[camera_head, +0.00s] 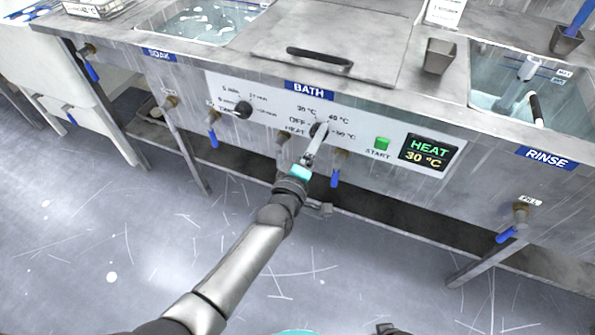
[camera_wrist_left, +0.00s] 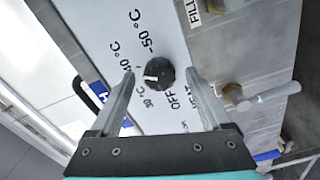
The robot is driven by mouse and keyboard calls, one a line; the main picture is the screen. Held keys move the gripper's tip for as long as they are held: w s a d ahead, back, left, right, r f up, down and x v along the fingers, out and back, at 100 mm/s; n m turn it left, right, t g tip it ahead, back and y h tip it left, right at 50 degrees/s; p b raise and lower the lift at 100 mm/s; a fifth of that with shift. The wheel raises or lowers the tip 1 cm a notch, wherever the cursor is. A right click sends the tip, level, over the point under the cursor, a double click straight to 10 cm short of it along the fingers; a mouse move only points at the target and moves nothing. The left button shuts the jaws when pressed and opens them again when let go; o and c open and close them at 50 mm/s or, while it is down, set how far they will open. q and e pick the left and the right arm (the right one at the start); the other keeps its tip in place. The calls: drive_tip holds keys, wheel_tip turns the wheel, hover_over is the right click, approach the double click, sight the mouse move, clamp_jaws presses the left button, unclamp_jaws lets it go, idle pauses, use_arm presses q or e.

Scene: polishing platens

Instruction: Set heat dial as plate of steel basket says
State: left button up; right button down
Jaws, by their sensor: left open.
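The heat dial (camera_head: 318,129) is a black round knob on the white BATH panel, mostly hidden behind my left gripper (camera_head: 313,143) in the head view. In the left wrist view the dial (camera_wrist_left: 158,73) sits between the two spread fingertips of my left gripper (camera_wrist_left: 160,76). The fingers are open, with a gap on each side. The white mark on the dial lies on its side toward the 30 °C and 40 °C labels. The display (camera_head: 429,152) reads HEAT 30 °C. A steel wire basket (camera_head: 95,8) shows at the top left; its plate's text is unreadable.
A second black dial (camera_head: 243,109) is left of the heat dial, and a green START button (camera_head: 382,143) is to the right. Blue-handled valves (camera_head: 335,175) hang below the panel. The BATH lid (camera_head: 330,35) is shut. SOAK and RINSE basins flank it.

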use_arm(q)
drive_tip(key=p+v, duration=0.3)
drive_tip(key=v, duration=1.1)
drive_tip(key=shift+p, duration=0.3)
use_arm(e)
drive_tip(key=s+d+f, duration=0.2)
drive_tip(key=s+d, duration=0.3)
drive_tip(key=s, duration=0.1)
drive_tip(key=shift+s+f, duration=0.25)
use_arm(q)
drive_tip(key=shift+r, duration=0.1)
